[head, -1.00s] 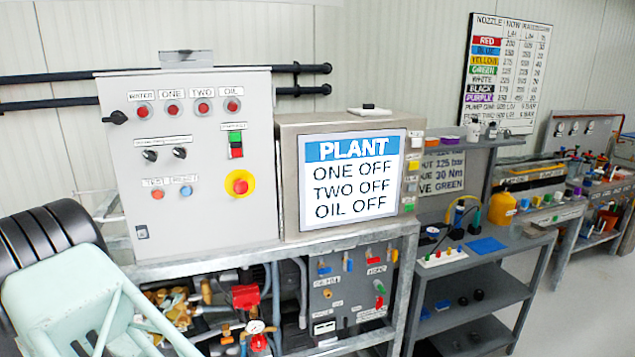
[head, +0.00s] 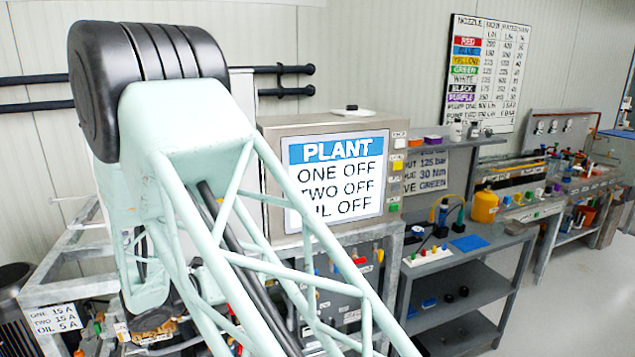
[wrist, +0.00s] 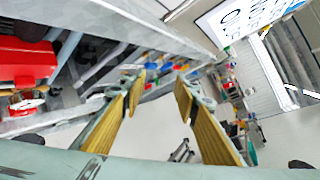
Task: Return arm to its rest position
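My gripper (wrist: 158,95) shows in the wrist view with its two wood-coloured finger pads apart. Nothing is between them, only the floor and shelving farther off. In the head view my pale green arm fills the left and middle, and my gripper is hidden there.
A red pump part (wrist: 25,62) and pipes lie at the left in the wrist view. In the head view a grey shelf bench (head: 470,285) with a yellow bottle (head: 484,207) stands right of the screen. Open floor (head: 575,300) lies at the right.

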